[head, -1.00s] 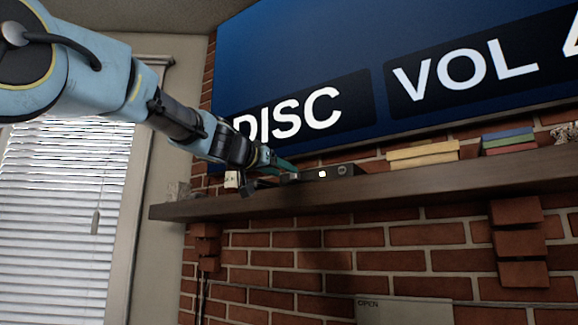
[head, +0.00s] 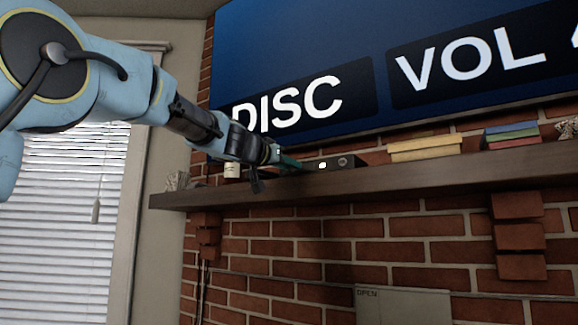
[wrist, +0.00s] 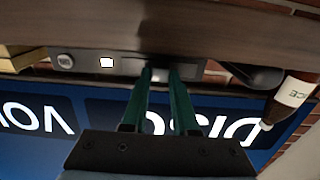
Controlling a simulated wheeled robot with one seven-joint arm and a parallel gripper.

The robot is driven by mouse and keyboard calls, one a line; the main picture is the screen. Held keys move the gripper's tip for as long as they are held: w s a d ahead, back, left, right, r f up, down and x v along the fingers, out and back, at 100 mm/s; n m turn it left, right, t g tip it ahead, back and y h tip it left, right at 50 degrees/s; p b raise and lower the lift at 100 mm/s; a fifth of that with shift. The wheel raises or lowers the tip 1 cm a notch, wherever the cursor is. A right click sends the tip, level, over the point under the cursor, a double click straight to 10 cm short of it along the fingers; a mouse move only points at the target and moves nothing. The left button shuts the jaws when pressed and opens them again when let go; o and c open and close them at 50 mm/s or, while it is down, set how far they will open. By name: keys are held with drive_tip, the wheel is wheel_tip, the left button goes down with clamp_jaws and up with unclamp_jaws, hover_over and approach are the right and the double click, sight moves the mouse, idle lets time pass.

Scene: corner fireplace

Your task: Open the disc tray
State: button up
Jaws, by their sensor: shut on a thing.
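The disc player (head: 343,162) is a flat black box on the mantel shelf, below the big screen. Its front carries a lit white square button and a round knob. In the wrist view the player (wrist: 90,62) appears upside down. My gripper (head: 296,164) reaches it from the left. In the wrist view the two green fingers of my gripper (wrist: 162,76) meet the player's front beside the lit button. They are shut on a small grey piece there, which looks like the disc tray (wrist: 159,72); the fingertips partly hide it.
The wooden mantel (head: 420,172) runs under the player along the brick wall. A bottle with a white label (wrist: 293,92) stands beside the player. Yellow boxes (head: 424,147) and coloured books (head: 512,134) lie farther right. The screen (head: 380,60) hangs close above.

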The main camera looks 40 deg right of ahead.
clamp_jaws()
drive_tip(key=shift+a, duration=0.1)
idle(0.8)
drive_tip(key=b+v, duration=0.5)
drive_tip(key=v, duration=0.2)
drive_tip(key=shift+b, duration=0.4)
drive_tip(key=o, duration=0.7)
unclamp_jaws()
drive_tip(key=shift+c, duration=0.2)
